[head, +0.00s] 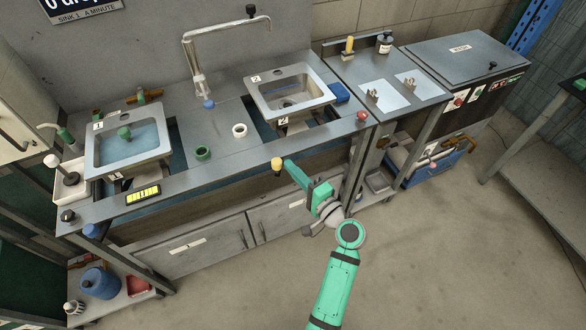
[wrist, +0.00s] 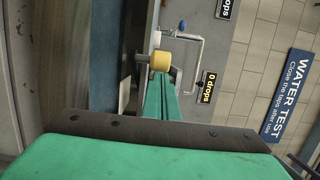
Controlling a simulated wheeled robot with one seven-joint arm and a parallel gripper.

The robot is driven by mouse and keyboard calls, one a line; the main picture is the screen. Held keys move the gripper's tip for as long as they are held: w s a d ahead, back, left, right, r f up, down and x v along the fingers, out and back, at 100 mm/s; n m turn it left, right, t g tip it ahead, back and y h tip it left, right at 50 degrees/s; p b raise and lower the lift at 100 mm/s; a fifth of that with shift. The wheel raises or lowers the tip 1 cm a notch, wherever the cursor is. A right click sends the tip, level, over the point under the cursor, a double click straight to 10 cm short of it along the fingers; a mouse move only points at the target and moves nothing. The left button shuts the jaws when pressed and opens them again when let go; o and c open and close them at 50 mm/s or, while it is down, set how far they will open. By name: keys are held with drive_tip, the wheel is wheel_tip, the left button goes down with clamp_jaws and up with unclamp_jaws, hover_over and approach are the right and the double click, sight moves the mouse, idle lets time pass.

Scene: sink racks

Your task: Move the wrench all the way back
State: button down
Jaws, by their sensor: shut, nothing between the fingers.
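I cannot make out a clear wrench shape in either view. A yellow knob (head: 278,163) shows at the counter's front edge, below sink 2. I cannot tell whether it belongs to the wrench. My gripper (head: 288,163) is green and shut, with its fingertips right at the knob. In the wrist view the shut fingers (wrist: 162,98) point at the yellow knob (wrist: 161,61), which sits just past their tips. Whether they touch is unclear. A brass-coloured piece with a green part (head: 146,97) lies behind sink 1 (head: 128,140).
Sink 2 (head: 290,92) and a tall faucet (head: 196,84) stand on the counter (head: 222,125). A red knob (head: 362,117) is at the right front. The floor (head: 440,270) at right is clear.

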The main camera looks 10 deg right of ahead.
drive_tip(key=d+v, duration=0.1)
drive_tip(key=v, duration=1)
drive_tip(key=shift+s+d, duration=0.1)
drive_tip(key=shift+d, duration=0.05)
drive_tip(key=s+a+f+n+g+h, duration=0.1)
drive_tip(key=s+a+f+g+h, duration=0.1)
drive_tip(key=s+a+f+h, duration=0.35)
drive_tip(key=s+a+f+g+h, duration=0.1)
drive_tip(key=s+a+f+h, duration=0.1)
drive_tip(key=s+f, duration=0.7)
drive_tip(key=s+a+r+n+t, duration=0.1)
drive_tip(key=s+a+r+n, duration=0.2)
drive_tip(key=s+r+n, duration=0.2)
drive_tip(key=s+a+r+n+t, duration=0.1)
drive_tip(key=s+a+r+n, duration=0.3)
drive_tip(key=s, duration=0.6)
drive_tip(key=r+n+h, duration=0.1)
drive_tip(key=r+n, duration=0.1)
drive_tip(key=shift+s+a+n, duration=0.15)
drive_tip(key=shift+a+n, duration=0.05)
drive_tip(key=shift+n, duration=0.1)
